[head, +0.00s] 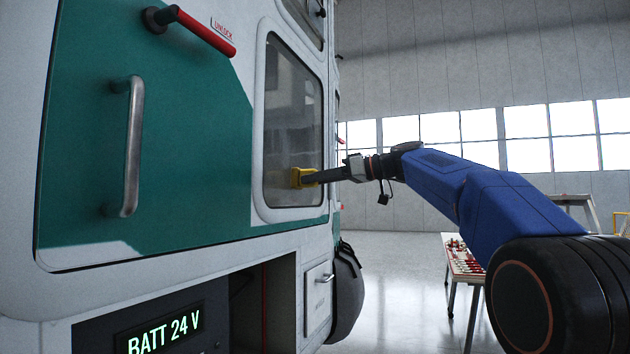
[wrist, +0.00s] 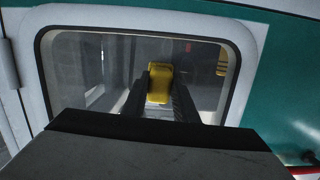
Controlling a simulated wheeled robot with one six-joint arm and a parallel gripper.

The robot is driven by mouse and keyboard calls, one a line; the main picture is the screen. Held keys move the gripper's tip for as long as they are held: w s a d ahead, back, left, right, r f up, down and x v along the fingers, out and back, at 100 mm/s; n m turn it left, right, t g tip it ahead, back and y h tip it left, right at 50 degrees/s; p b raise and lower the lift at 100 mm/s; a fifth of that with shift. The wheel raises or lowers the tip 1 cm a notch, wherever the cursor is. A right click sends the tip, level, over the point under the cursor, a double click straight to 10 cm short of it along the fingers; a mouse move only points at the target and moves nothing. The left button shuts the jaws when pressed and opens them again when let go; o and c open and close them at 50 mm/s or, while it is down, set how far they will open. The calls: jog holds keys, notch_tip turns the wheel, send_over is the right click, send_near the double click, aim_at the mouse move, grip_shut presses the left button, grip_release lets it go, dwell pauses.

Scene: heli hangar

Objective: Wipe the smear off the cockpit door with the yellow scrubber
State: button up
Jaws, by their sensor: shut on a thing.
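The yellow scrubber (head: 299,178) is held in my gripper (head: 316,176) at the lower part of the cockpit door's window (head: 292,125). In the wrist view the scrubber (wrist: 159,84) sits between the two dark fingers of my gripper (wrist: 160,92), in front of the window pane (wrist: 115,65). It looks close to or against the glass; I cannot tell if it touches. The pane looks dull and greyish in the head view, but I cannot make out a distinct smear. The scrubber and fingers hide part of the glass.
A green door panel with a grey handle (head: 132,147) and a red unlock lever (head: 205,32) lies left of the window. A lit "BATT 24 V" display (head: 165,333) is below. A table with small red items (head: 462,257) stands at right. Open floor lies between.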

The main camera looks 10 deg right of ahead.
jog(key=shift+f+v, duration=0.25)
jog(key=shift+v, duration=1.15)
jog(key=shift+f+v, duration=0.2)
jog(key=shift+v, duration=1.2)
jog(key=shift+s+d, duration=0.15)
jog(key=v, duration=0.2)
jog(key=shift+s+d+f, duration=0.2)
jog(key=shift+s+d, duration=0.1)
jog(key=shift+w+a, duration=0.1)
